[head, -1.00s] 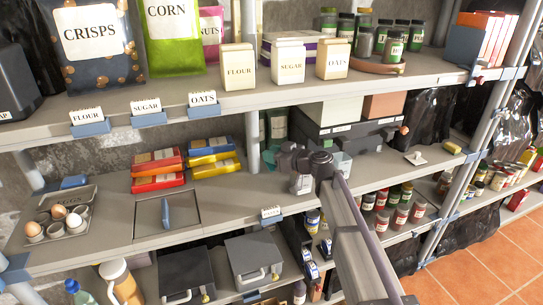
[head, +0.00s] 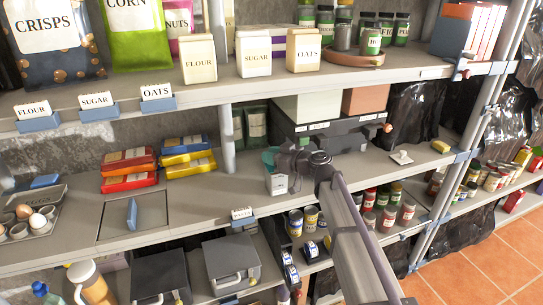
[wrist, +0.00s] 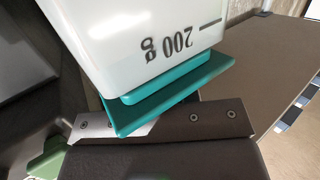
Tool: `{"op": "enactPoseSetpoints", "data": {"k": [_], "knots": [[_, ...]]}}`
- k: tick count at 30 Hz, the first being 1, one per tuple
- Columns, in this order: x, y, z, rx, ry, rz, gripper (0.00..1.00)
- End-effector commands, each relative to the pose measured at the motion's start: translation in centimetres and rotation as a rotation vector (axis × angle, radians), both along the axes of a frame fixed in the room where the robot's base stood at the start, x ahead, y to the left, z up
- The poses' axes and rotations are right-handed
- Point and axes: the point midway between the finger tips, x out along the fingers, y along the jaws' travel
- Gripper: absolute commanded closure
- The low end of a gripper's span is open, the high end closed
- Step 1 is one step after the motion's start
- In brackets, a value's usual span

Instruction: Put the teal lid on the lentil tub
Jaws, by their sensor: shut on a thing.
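The white tub (head: 277,184) stands on the middle shelf, partly hidden by my gripper. Its label is too small to read in the head view. In the wrist view the tub (wrist: 150,35) appears upside down with "200 g" on its side. The teal lid (wrist: 172,97) lies at the tub's mouth, close against its rim; I cannot tell whether it is fully seated. My gripper (wrist: 165,128) is shut on the lid, with a dark, screwed finger plate along it. A teal patch (head: 268,157) shows beside my gripper (head: 290,165) in the head view.
A dark crate (head: 335,135) stands behind and right of the tub. Red and yellow packets (head: 130,170) and a blue-handled panel (head: 165,212) are to the left. The upper shelf (head: 300,80) hangs above. The shelf left of the tub has bare room.

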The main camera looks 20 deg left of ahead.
Motion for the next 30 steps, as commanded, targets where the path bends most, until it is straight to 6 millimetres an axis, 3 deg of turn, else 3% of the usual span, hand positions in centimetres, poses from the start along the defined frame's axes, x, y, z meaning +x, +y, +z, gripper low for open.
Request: {"op": "enactPoseSetpoints", "data": {"k": [26, 27, 30], "knots": [[0.01, 0.0, -0.75, 0.0, 0.0, 0.0, 0.94], [0.01, 0.0, -0.75, 0.0, 0.0, 0.0, 0.68], [0.01, 0.0, -0.75, 0.0, 0.0, 0.0, 0.59]]}}
